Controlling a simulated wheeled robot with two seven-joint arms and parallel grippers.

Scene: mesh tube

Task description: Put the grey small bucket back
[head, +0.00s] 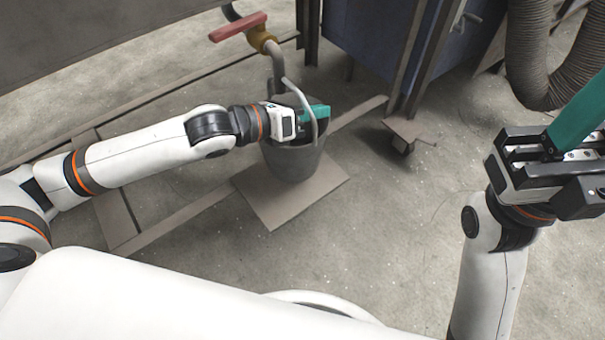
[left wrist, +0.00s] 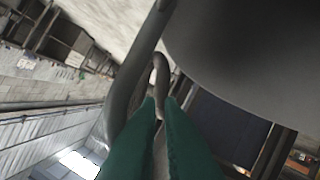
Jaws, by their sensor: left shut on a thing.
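The grey small bucket (head: 292,163) is upright over a flat brown plate on the floor, below a tap. Whether it touches the plate is unclear. Its handle (head: 296,88) stands up in an arch. My left gripper (head: 322,112) is at the bucket's top, its teal fingers by the handle. In the left wrist view the two green fingers (left wrist: 160,115) are shut on the handle (left wrist: 128,95), with the bucket's grey wall (left wrist: 245,50) close by. My right gripper (head: 568,130) is at the right edge, away from the bucket; its fingertips run out of view.
A yellow tap with a red lever (head: 240,27) is just above the bucket. The brown plate (head: 290,207) lies beneath it. A blue cabinet (head: 370,40) with a wheeled foot (head: 403,143) stands behind right. A ribbed hose (head: 530,60) hangs at upper right. The floor in front is clear.

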